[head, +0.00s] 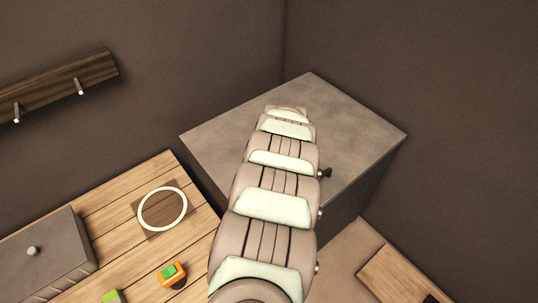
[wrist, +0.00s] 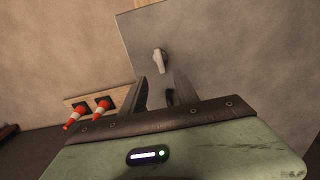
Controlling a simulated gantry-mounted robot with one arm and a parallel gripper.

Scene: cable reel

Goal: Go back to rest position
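My arm reaches away over the grey cabinet (head: 360,125) in the head view, and its far end hides my gripper there. In the wrist view, my gripper (wrist: 166,76) shows two dark fingers with a gap between them. I see nothing held between them. A pale knob or handle (wrist: 160,60) on a grey panel (wrist: 215,45) appears beyond the fingertips. I cannot tell whether the fingers touch it.
A wooden table (head: 115,225) at left holds a white ring (head: 184,208), an orange and green item (head: 172,274) and a grey box (head: 45,255). A hook rack (head: 60,85) is on the wall. Two orange-white cones (wrist: 76,117) show in the wrist view. A wooden board (head: 395,278) lies lower right.

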